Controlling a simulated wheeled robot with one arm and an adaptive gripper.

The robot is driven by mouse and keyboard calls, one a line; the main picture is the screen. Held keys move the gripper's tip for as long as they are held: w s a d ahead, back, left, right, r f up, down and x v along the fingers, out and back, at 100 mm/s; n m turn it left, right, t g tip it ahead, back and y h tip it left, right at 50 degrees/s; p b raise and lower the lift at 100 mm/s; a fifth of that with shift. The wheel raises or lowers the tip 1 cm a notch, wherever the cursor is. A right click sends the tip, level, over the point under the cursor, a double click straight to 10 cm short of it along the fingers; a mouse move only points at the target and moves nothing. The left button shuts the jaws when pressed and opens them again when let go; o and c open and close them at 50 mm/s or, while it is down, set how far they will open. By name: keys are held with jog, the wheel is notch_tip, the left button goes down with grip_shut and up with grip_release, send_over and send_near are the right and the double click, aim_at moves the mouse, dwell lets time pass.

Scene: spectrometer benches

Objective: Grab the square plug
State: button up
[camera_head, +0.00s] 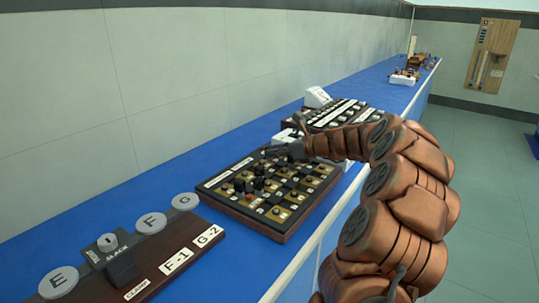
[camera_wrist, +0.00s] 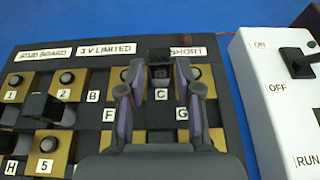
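The stud board (camera_head: 220,198) is a dark board with brass squares on the blue bench; it also shows in the wrist view (camera_wrist: 20,70). In the wrist view, a small dark square-topped plug (camera_wrist: 160,57) stands near the board's far edge, below the SHORT label, above the letter C. My gripper (camera_wrist: 160,78) is over the board with its two fingers apart, one on each side of this plug; a gap seems to show on both sides. In the head view my gripper (camera_head: 282,152) reaches the board's far part, and the arm hides some of it.
Other black plugs (camera_head: 258,184) stand on the board; one tall block (camera_wrist: 42,108) shows at left in the wrist view. A white switch box (camera_wrist: 275,100) with ON, OFF and RUN is close at right. A clamp board (camera_head: 165,262) lies nearer.

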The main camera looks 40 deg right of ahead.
grip_shut()
